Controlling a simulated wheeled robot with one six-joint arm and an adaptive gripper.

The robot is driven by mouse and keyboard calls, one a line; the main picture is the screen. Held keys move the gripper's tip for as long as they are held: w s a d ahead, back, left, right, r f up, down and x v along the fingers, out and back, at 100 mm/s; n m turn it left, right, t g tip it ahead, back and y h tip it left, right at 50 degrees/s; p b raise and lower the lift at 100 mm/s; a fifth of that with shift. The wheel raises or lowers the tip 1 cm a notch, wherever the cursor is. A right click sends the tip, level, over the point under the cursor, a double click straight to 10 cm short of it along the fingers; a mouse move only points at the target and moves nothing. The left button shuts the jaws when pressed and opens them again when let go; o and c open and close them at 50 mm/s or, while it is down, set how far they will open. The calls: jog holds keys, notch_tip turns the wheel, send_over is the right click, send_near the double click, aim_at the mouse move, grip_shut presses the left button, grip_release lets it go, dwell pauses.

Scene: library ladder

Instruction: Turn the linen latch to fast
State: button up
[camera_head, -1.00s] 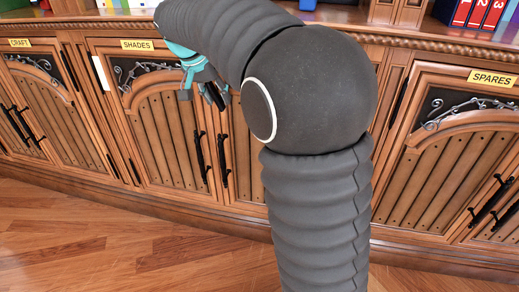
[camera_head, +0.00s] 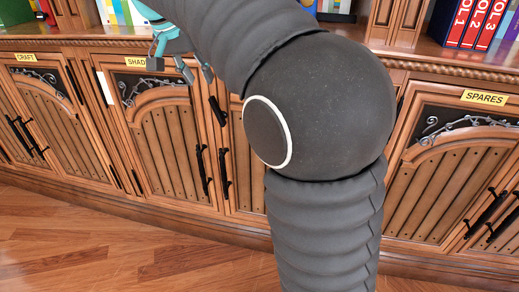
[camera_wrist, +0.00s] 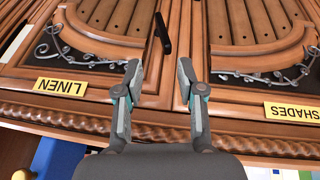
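The linen door (camera_wrist: 130,15) carries a yellow LINEN label (camera_wrist: 60,87) in the wrist view, which sees the cabinet upside down. A black latch bar (camera_wrist: 163,33) sits near the door's edge, slightly tilted. A dark bar in the same place shows in the head view (camera_head: 217,110). My gripper (camera_wrist: 158,71) is open and empty in the wrist view, its two fingers apart in front of the cabinet's upper part. The latch lies beyond the fingertips, apart from them. In the head view my gripper (camera_head: 180,66) is partly hidden by my arm, which also covers the LINEN label.
The SHADES door (camera_head: 165,140) is beside the linen door, with dark pull handles (camera_head: 201,168) near the seam. The SPARES cabinet (camera_head: 440,160) is at the right. Red books (camera_head: 480,25) stand on the shelf above. The wooden floor (camera_head: 100,245) is clear at the front left.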

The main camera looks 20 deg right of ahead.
jog(key=s+d+f+n+t+y+p, duration=0.1)
jog(key=s+d+f+n+y+p, duration=0.1)
jog(key=s, duration=1)
jog(key=s+d+f+n+t+y+p, duration=0.1)
jog(key=s+d+f+n+p, duration=0.1)
jog(key=s+p, duration=0.5)
jog(key=shift+s+d+f+n+t+y, duration=0.35)
jog(key=shift+s+f+n, duration=0.65)
jog(key=shift+s, duration=2.2)
jog(key=shift+a, duration=0.1)
